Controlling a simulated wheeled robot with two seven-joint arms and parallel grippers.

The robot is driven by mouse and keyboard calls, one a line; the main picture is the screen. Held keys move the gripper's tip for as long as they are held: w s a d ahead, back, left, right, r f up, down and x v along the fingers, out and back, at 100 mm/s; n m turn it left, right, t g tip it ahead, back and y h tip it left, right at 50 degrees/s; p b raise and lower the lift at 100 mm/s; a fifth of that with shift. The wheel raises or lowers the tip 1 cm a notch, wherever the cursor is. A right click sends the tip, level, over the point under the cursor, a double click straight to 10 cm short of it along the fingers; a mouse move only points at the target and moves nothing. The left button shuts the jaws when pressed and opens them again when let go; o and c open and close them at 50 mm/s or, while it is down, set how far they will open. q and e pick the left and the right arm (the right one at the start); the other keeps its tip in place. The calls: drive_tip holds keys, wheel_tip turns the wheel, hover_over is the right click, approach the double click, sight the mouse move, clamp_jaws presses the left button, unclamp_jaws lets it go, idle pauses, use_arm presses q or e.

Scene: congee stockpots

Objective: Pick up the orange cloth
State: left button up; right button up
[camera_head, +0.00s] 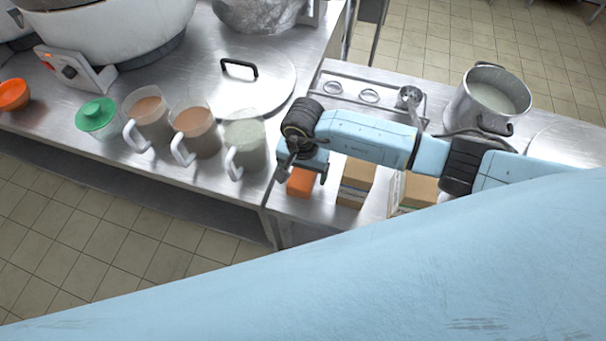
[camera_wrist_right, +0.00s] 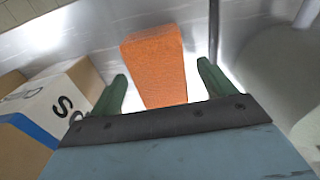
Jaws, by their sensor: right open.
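The orange cloth (camera_head: 301,182) is a small block-like folded piece on the steel counter, near its front edge. In the right wrist view the orange cloth (camera_wrist_right: 156,66) lies ahead, in line with the gap between the fingers. My right gripper (camera_head: 306,172) is above the cloth in the head view, and its arm hides part of the cloth. In the wrist view my right gripper (camera_wrist_right: 162,82) is open, with one green finger on each side of the cloth's near end. I cannot tell whether the fingers touch it. My left gripper is not in view.
Cardboard boxes (camera_head: 356,181) stand right of the cloth; a box with printed letters (camera_wrist_right: 62,100) shows close by in the wrist view. Pitchers (camera_head: 245,142) stand on the left counter. A stockpot (camera_head: 488,97) stands behind my right arm. A flat lid (camera_head: 240,85) lies behind the pitchers.

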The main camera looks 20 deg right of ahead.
sight(303, 173)
drive_tip(key=shift+f, duration=0.45)
drive_tip(key=c, duration=1.1)
wheel_tip(303, 173, up, 10)
drive_tip(key=shift+r, duration=0.1)
